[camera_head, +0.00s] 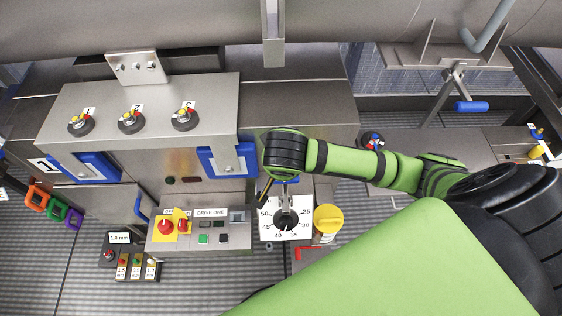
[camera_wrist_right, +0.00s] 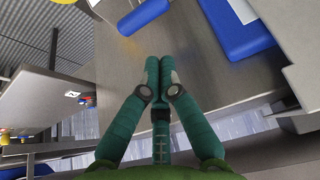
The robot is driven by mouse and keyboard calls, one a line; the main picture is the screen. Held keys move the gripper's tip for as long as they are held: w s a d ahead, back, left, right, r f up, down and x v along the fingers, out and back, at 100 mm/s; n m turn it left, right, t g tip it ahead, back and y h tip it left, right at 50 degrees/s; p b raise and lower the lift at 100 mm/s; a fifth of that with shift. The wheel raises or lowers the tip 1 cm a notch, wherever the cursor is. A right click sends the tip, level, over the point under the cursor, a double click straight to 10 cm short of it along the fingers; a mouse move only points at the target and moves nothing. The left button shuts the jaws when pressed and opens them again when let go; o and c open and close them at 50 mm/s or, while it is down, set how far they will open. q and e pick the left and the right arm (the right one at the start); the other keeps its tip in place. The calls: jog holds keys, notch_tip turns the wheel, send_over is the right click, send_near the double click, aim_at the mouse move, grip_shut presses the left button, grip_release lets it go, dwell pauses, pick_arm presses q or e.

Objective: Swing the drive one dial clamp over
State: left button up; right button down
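The drive one dial (camera_head: 286,222) is a white square plate with a number scale and a dark round knob, right of the panel labelled DRIVE ONE (camera_head: 205,225). A grey bar, possibly the clamp, stands at the knob's upper side; its exact position is hard to tell. My right arm comes in from the right, its wrist above the dial; the wrist hides most of the gripper there. In the right wrist view my right gripper (camera_wrist_right: 159,72) has its two teal fingers together, with nothing visible between them. I cannot make out the dial there. My left gripper is not in view.
A yellow-lidded container (camera_head: 328,222) stands close to the dial's right. A red and yellow switch (camera_head: 167,227) is on the panel. In the wrist view, a blue cylinder (camera_wrist_right: 142,16) and blue block (camera_wrist_right: 236,28) lie beyond the fingers.

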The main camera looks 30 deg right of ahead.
jog(key=p+x, duration=0.1)
jog(key=x, duration=0.9)
jog(key=shift+w, duration=0.1)
dwell(0.3)
